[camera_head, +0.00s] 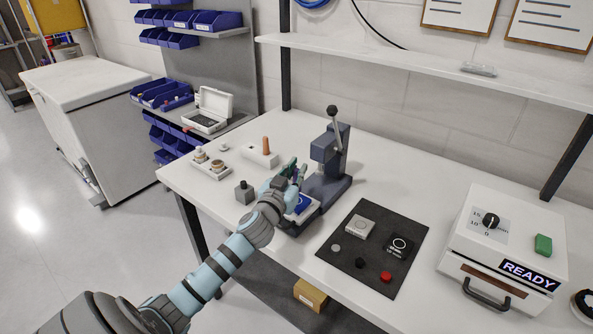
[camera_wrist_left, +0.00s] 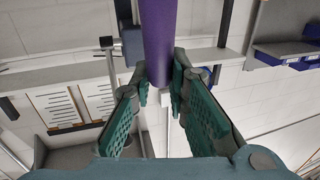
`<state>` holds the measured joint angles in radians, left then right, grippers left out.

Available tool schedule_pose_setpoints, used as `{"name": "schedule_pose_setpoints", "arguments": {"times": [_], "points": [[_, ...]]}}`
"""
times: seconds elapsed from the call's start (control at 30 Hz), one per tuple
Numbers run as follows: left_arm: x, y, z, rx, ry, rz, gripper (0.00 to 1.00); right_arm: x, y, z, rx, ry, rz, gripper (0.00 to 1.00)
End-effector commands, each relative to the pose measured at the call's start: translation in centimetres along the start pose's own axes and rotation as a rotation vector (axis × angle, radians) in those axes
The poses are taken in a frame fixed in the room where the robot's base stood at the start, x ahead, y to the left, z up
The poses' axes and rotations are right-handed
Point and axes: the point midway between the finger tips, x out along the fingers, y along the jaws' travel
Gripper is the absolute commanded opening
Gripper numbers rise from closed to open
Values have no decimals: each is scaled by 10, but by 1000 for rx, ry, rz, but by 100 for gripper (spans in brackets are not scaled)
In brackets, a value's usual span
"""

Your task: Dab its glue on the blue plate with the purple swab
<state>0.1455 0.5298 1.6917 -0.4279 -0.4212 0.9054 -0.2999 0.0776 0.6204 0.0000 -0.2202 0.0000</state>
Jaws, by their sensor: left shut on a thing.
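My left gripper (camera_head: 293,173) is at the press, above its base. In the left wrist view, its teal fingers (camera_wrist_left: 160,85) are shut on the purple swab (camera_wrist_left: 158,40), whose thick purple shaft runs up out of the picture. The swab's tip does not show there, and I cannot make out the swab in the head view. A blue plate (camera_head: 303,204) with a pale mark lies on the base of the press, just below my gripper and partly hidden by it. I cannot tell whether the swab touches it. My right gripper is not in view.
The dark press (camera_head: 332,160) with its lever stands close behind my gripper. A dark mat (camera_head: 373,250) with small parts lies to the right, and a white READY box (camera_head: 508,240) beyond it. A white block with an orange handle (camera_head: 262,153) and a small tray (camera_head: 210,168) stand left.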

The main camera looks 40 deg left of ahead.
Motion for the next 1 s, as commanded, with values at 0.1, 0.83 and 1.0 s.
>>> {"name": "schedule_pose_setpoints", "arguments": {"times": [0.1, 0.83, 1.0], "points": [[0, 0, 0, 0, 0, 0, 0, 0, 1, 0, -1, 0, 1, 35], [0, 0, 8, 0, 0, 0, 0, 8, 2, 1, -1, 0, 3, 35], [0, 0, 7, 0, 0, 0, 0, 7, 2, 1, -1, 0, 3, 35]]}}
